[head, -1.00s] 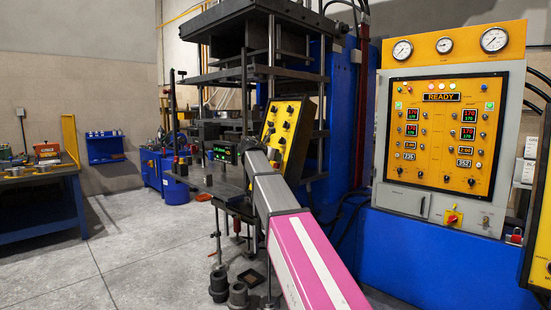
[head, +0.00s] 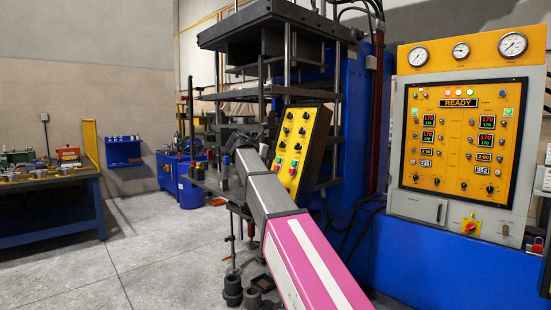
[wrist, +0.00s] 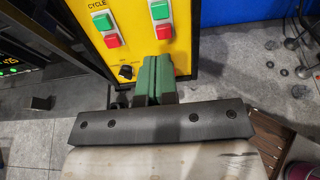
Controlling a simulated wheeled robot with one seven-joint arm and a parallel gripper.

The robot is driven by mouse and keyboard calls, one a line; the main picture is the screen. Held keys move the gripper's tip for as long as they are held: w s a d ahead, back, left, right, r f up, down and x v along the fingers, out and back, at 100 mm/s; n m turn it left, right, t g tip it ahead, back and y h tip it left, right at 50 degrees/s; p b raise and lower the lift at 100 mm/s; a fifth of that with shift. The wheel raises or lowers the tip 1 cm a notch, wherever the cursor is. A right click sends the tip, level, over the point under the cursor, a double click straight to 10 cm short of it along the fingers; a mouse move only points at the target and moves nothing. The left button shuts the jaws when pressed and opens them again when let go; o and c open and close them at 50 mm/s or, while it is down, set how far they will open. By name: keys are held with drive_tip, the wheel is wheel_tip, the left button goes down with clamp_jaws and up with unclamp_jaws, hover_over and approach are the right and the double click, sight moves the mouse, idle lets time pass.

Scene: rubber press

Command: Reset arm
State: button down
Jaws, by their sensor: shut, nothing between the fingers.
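My gripper shows in the wrist view with its green fingers (wrist: 152,80) closed together and nothing between them. The fingertips are in front of the lower part of the yellow control box (wrist: 130,35), which has green and red buttons. I cannot tell whether they touch it. In the head view my pink and grey arm reaches toward the rubber press (head: 262,92), and the arm's far end hides my fingers. The yellow control box (head: 297,147) stands just right of the arm there.
A cabinet panel (head: 461,140) with gauges and a READY display stands at the right. A blue workbench (head: 45,235) is at the left. Dark cylinders (head: 233,290) stand on the floor below the press. The floor (head: 130,250) between bench and press is clear.

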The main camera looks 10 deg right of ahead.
idle(0.4)
drive_tip(key=s+d+f+m+g+y, duration=0.15)
drive_tip(key=s+f+m, duration=0.25)
drive_tip(key=f, duration=0.8)
drive_tip(key=s+d+f+m+g+y, duration=0.1)
drive_tip(key=s+d+f+m+y, duration=0.15)
drive_tip(key=f, duration=0.95)
drive_tip(key=s+d+f+m+g+y, duration=0.2)
drive_tip(key=s+d+f+m, duration=0.15)
drive_tip(key=f, duration=0.85)
drive_tip(key=s+f+m+g+y, duration=0.3)
drive_tip(key=s+f+m+y, duration=0.2)
drive_tip(key=s+f+m, duration=1)
drive_tip(key=s+f, duration=0.7)
drive_tip(key=shift+d+f+g, duration=0.15)
drive_tip(key=shift+d+g, duration=0.05)
drive_tip(key=shift+g, duration=0.15)
